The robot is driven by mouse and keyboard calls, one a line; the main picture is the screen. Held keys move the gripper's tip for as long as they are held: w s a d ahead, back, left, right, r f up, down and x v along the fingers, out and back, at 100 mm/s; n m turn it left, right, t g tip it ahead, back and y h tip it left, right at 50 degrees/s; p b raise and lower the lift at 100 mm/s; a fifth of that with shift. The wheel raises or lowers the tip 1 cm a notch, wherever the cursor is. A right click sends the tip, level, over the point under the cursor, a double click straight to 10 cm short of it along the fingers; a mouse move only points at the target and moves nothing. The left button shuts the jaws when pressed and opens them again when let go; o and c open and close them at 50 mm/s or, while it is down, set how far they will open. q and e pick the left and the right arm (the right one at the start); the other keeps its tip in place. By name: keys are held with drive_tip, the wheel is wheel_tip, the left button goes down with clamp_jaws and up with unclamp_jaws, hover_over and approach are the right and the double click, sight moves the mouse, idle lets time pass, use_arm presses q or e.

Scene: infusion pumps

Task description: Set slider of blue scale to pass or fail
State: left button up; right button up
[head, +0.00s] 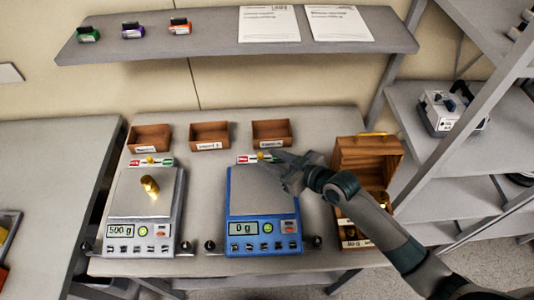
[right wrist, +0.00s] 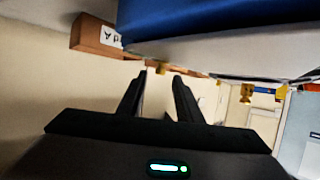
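The blue scale (head: 262,205) stands on the table and reads 0 g, with an empty plate. Behind it is a red and green strip (head: 244,160) with a yellow slider knob (head: 262,156) near its middle. My right gripper (head: 272,162) reaches in from the right over the scale's back edge, close to the knob. In the right wrist view its black fingers (right wrist: 160,75) are apart with nothing between them. My left gripper is not in view.
A grey scale (head: 120,195) on the left reads 500 g with a brass weight (head: 149,184) on it. Wooden trays (head: 209,135) line the table's back. An open wooden case (head: 366,155) stands to the right, beside my right arm. A shelf (head: 210,38) hangs above.

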sight(260, 156)
drive_tip(key=shift+x, duration=1.1)
clamp_jaws()
drive_tip(key=shift+f, duration=0.1)
